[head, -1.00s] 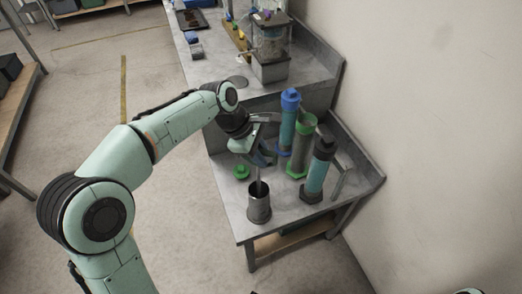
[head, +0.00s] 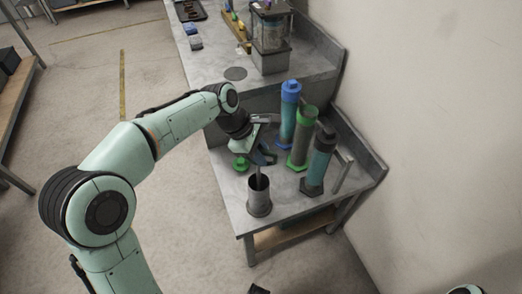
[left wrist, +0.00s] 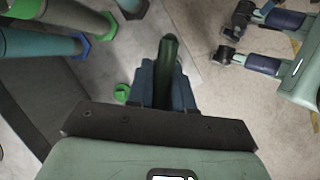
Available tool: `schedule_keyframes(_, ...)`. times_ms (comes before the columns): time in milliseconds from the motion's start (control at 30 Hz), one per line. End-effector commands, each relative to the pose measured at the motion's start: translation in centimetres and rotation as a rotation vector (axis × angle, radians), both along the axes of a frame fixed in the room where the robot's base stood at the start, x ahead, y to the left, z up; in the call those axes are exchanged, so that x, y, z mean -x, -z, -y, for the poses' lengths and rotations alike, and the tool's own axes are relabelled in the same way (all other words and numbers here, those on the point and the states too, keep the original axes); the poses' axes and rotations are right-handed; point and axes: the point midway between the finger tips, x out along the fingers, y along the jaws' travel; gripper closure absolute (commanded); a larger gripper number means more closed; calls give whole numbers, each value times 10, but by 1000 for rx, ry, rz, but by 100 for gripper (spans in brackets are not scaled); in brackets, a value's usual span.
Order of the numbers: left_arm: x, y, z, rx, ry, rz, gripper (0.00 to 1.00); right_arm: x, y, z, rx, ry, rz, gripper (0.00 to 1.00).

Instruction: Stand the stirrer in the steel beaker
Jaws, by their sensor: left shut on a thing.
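The steel beaker (head: 259,200) stands upright near the front of the lower bench in the head view. My left gripper (head: 262,154) is above its mouth, shut on the stirrer (head: 258,176). The stirrer hangs nearly upright, and its lower end is inside the beaker's mouth; whether it touches the bottom is hidden. In the left wrist view the stirrer shows as a dark green rod (left wrist: 167,65) between the blue fingers, and I cannot make out the beaker there. My right gripper cannot be made out in either view.
A small green piece (head: 241,163) lies left of the gripper. A raised bench with a clear container (head: 269,30) is behind. A wall closes the right side.

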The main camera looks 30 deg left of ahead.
Motion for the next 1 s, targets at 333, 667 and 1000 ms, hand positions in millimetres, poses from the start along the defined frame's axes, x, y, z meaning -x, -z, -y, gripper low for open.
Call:
schedule_keyframes(333,0,-1,0,0,0,1,49,0,0,0,0,0,0,44)
schedule_keyframes(667,0,0,0,0,0,0,49,-3,-2,0,1,2,9,44)
schedule_keyframes(1000,10,-50,-19,0,-3,5,49,-13,-18,0,4,6,37,44)
